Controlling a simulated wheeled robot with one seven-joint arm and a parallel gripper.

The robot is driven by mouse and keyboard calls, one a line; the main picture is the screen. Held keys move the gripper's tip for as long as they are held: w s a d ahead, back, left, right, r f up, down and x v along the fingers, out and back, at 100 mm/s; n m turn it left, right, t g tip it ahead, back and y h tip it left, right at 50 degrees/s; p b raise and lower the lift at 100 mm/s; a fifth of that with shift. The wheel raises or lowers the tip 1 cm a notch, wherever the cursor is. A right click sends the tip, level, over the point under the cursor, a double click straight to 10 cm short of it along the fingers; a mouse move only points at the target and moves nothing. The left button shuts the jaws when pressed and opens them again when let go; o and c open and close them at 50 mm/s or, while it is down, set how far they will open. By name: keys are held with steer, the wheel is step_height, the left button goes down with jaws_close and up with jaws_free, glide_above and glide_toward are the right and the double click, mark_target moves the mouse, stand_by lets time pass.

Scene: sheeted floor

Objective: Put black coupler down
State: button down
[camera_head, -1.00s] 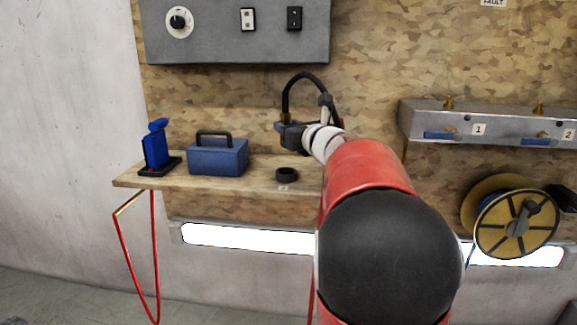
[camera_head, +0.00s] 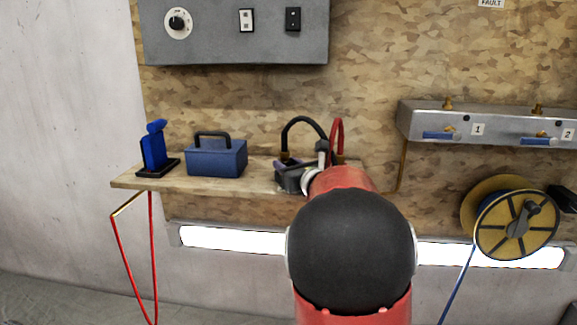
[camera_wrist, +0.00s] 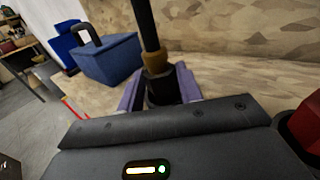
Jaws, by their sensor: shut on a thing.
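The black coupler (camera_wrist: 163,92) sits upright between the purple fingers of my gripper (camera_wrist: 160,88) in the wrist view. A brass collar (camera_wrist: 155,61) and a black hose (camera_wrist: 148,25) rise from its top. In the head view my gripper (camera_head: 289,165) is low over the right part of the wooden shelf (camera_head: 232,183), shut on the coupler. The black hose (camera_head: 300,120) arches up from it to the right. The coupler's lower end is hidden, so I cannot tell whether it touches anything. The black ring on the shelf is covered by my gripper in the head view.
A blue toolbox (camera_head: 216,160) and a blue tool on a dark base (camera_head: 154,150) stand left on the shelf. A valve manifold (camera_head: 480,125) and hose reel (camera_head: 515,225) are at the right.

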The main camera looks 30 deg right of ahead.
steer(key=c, duration=0.9)
jaws_free()
steer(key=shift+c, duration=0.2)
steer(key=shift+r, duration=0.15)
steer(key=s+b, duration=0.1)
steer(key=s, duration=1.1)
steer(key=shift+d+b, duration=0.35)
